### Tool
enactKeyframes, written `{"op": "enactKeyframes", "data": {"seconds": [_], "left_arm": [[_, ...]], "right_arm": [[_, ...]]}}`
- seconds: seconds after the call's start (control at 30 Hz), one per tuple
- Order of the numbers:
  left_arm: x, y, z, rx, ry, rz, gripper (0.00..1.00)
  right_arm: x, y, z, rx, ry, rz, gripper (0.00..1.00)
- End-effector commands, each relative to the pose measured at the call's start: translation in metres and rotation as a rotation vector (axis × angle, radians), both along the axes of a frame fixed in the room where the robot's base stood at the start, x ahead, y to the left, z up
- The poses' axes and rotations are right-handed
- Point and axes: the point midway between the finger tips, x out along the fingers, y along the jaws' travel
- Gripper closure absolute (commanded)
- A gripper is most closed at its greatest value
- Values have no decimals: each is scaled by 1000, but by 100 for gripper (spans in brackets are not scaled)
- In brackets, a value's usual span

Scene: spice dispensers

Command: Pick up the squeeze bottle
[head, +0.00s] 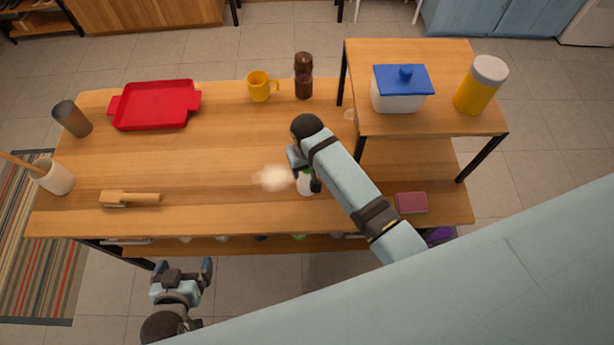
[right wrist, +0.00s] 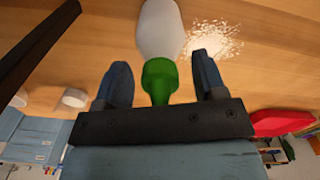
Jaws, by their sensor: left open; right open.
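The squeeze bottle, white with a green cap, stands on the wooden table in the head view (head: 306,187), partly hidden by my right arm. The right wrist view shows its white body (right wrist: 160,28) and green cap between the fingers. My right gripper (head: 304,172) is open around the green cap end, one finger on each side, with gaps visible beside the cap in the right wrist view (right wrist: 160,75). My left gripper (head: 182,269) is open and empty, in front of the table's near edge.
A white powder pile (head: 275,177) lies left of the bottle. The table also holds a red tray (head: 155,105), yellow mug (head: 259,87), brown mill (head: 303,76) and brush (head: 130,198). A raised shelf (head: 440,120) stands at right. The table's middle left is clear.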

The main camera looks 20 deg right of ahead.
Motion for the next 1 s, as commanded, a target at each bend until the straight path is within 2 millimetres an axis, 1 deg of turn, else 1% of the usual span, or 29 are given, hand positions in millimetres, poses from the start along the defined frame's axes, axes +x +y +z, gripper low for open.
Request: {"op": "enactKeyframes", "data": {"seconds": [0.17,0.2,0.37,0.4,0.47,0.5,0.83,1.0], "left_arm": [[-3,-1,-5,-1,11,2,0],[-3,-1,-5,-1,11,2,0],[-4,0,-4,0,11,0,0],[-5,0,-4,1,10,-1,0],[-4,0,-3,1,9,-1,0],[-4,0,-3,1,8,-1,0],[-4,-1,0,-1,4,-3,0],[-3,-1,0,0,3,-3,0]], "right_arm": [[0,0,-1,0,-1,0,36],[0,0,-1,0,-1,0,38],[0,0,0,0,-1,0,75],[0,0,0,0,-1,0,84],[0,0,0,0,-1,0,98],[0,0,0,0,-1,0,100],[2,0,2,1,-2,0,100],[10,1,13,1,-5,0,100]]}}
